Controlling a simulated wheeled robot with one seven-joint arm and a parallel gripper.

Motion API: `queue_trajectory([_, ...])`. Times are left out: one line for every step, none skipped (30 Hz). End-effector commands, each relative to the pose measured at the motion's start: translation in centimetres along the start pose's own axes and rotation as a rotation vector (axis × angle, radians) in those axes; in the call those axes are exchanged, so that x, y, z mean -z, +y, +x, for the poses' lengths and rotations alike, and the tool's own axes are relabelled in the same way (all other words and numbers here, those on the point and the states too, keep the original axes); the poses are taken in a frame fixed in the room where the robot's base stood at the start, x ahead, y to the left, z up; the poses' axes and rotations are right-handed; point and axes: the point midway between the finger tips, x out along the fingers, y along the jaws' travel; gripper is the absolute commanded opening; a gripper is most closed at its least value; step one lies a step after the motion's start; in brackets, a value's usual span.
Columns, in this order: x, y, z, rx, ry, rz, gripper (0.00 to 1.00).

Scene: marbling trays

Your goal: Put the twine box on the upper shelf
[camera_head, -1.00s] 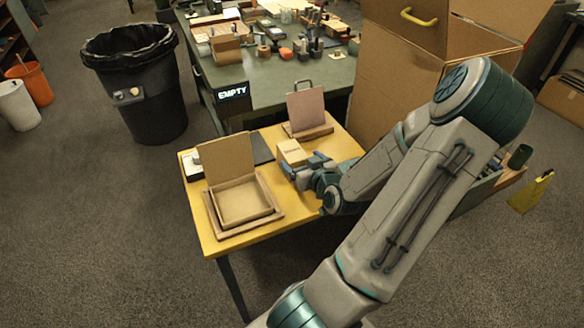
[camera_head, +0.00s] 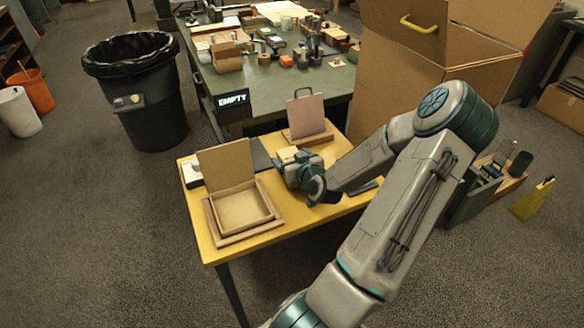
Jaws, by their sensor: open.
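A small light-brown box (camera_head: 287,154) stands on the yellow table (camera_head: 222,252). It may be the twine box, but I cannot read a label. My gripper (camera_head: 282,167) is open at the near side of this box and hides most of it. I cannot tell whether the fingers touch it or reach around it. A dark shelf unit (camera_head: 8,38) is cut off at the top left edge, and its upper shelf cannot be made out.
An open-lidded box (camera_head: 240,208) sits on the table's left part. A pinkish board on a wooden base (camera_head: 307,117) stands behind my gripper. A large cardboard carton (camera_head: 385,95) stands behind my arm. A black bin (camera_head: 140,95) stands at the left. Floor in front is clear.

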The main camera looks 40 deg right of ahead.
Motion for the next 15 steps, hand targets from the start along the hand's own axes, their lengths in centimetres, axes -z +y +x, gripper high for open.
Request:
queue_trajectory([0.0,0.0,-0.01,0.0,0.0,0.0,0.85])
queue_trajectory([0.0,0.0,-0.02,0.0,0.0,0.0,0.85])
queue_trajectory([0.0,0.0,-0.02,0.0,0.0,0.0,0.76])
queue_trajectory([0.0,0.0,-0.03,0.0,0.0,0.0,0.68])
queue_trajectory([0.0,0.0,-0.03,0.0,0.0,0.0,0.59])
queue_trajectory([0.0,0.0,-0.03,0.0,0.0,0.0,0.48])
queue_trajectory([0.0,0.0,-0.03,0.0,0.0,0.0,0.4])
queue_trajectory([-0.01,0.0,-0.03,0.0,0.0,0.0,0.32])
queue_trajectory([-0.01,-0.01,-0.04,0.0,0.0,0.0,0.3])
queue_trajectory([0.04,0.0,-0.03,0.0,0.001,0.0,0.3])
queue_trajectory([0.04,0.0,-0.03,0.0,0.001,-0.001,0.26])
queue_trajectory([0.04,-0.01,-0.03,0.0,0.001,-0.001,0.26])
queue_trajectory([0.04,-0.01,-0.04,0.0,0.001,-0.001,0.26])
queue_trajectory([0.04,-0.01,-0.04,0.0,0.001,-0.001,0.26])
queue_trajectory([0.05,-0.01,-0.04,0.0,0.001,-0.001,0.26])
